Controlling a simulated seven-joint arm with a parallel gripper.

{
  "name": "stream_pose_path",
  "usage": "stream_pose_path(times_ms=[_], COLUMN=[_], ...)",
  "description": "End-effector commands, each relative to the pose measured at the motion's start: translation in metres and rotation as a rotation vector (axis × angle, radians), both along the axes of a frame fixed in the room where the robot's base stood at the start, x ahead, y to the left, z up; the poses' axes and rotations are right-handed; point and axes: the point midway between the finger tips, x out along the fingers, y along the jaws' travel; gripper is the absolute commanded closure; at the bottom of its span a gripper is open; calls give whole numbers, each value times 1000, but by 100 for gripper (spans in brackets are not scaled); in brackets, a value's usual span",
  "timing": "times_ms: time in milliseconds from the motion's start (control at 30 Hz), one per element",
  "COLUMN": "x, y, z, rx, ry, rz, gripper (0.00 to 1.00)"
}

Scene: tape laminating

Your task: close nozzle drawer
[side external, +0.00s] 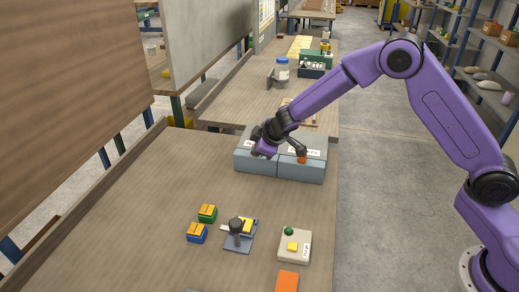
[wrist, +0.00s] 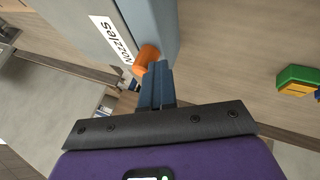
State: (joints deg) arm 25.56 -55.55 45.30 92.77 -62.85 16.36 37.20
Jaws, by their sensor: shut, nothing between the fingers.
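The nozzle drawer is the right-hand grey-blue unit (side external: 302,173) of a pair at the far end of the near table. In the wrist view its pale top carries a label reading "Nozzles" (wrist: 113,38), beside a darker blue-grey front (wrist: 154,22). An orange knob (wrist: 147,57) sticks out of that front. My gripper (wrist: 155,72) is shut and empty, its fingertips right by the knob; I cannot tell if they touch it. In the side view my gripper (side external: 299,151) is small and partly hides the unit. How far the drawer stands out is unclear.
A matching unit (side external: 255,165) adjoins on the left. Nearer are green (side external: 207,213) and blue (side external: 196,233) blocks with yellow tops, a small press-like device (side external: 238,236) and a button box (side external: 294,246). The tabletop between them and the drawers is clear.

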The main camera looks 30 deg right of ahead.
Motion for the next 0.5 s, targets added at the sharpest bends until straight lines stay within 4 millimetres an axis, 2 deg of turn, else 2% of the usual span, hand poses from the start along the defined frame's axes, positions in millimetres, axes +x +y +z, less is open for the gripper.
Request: stream_pose_path(times_ms=[33,167,367,500], x=[3,-5,-31,-46], y=[-6,0,20,20], z=[1,1,1,20], rx=[-2,-3,-2,2], ry=[-5,-3,-2,-4], rz=[-12,-10,0,-2], gripper=[100,100,100,100])
